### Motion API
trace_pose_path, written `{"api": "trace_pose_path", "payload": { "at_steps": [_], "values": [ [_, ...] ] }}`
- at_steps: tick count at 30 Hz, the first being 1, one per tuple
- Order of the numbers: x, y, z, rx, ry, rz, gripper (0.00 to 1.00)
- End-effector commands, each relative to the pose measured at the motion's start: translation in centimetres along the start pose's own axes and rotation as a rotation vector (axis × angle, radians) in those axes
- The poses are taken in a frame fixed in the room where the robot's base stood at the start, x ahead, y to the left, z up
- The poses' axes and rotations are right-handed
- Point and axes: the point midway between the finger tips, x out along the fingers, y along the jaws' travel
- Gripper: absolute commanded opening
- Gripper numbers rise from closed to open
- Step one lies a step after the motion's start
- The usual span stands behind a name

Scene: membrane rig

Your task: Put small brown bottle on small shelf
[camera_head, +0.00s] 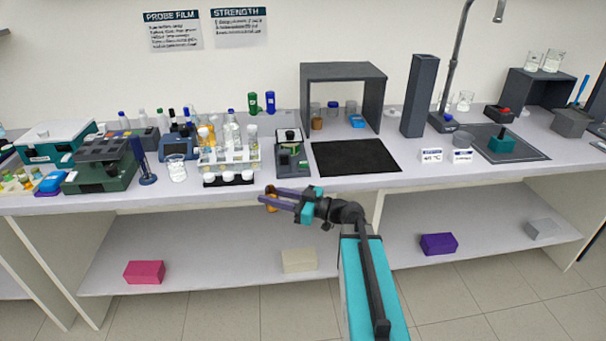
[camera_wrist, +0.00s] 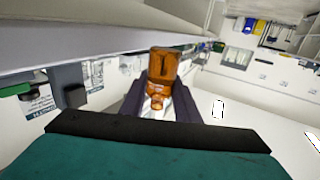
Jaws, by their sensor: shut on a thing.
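The small brown bottle (camera_wrist: 163,68) is between the two fingers of my gripper (camera_wrist: 160,100) in the wrist view, its narrow end toward the palm. In the head view its amber body (camera_head: 270,206) shows partly, at the tips of my gripper (camera_head: 268,197), which is shut on it. The gripper is at the counter's front edge in the picture, left of centre. A dark grey open shelf (camera_head: 343,72) stands at the back of the counter, up and right of the gripper. Another dark shelf (camera_head: 540,86) with glassware on top stands at the far right; I cannot tell which is meant.
Under the first shelf stand a small brown item (camera_head: 317,123) and blue items. A black mat (camera_head: 355,158) lies before it. A tall dark column (camera_head: 420,97) stands to its right. A tube rack (camera_head: 228,163) and a small device (camera_head: 291,152) stand behind the gripper.

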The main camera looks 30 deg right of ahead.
Motion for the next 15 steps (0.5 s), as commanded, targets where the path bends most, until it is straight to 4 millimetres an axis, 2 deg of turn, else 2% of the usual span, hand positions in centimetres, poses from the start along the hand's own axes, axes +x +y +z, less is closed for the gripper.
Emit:
{"api": "trace_pose_path", "payload": {
  "at_steps": [1,6,10,15],
  "values": [
    [0.9,-1.9,1.0,0.001,0.000,-0.035,0.05],
    [3.0,-6.4,2.8,0.000,0.000,-0.128,0.05],
    [3.8,-8.2,3.5,0.001,0.000,-0.164,0.05],
    [4.0,-8.8,3.6,0.000,0.001,-0.176,0.05]
  ]
}}
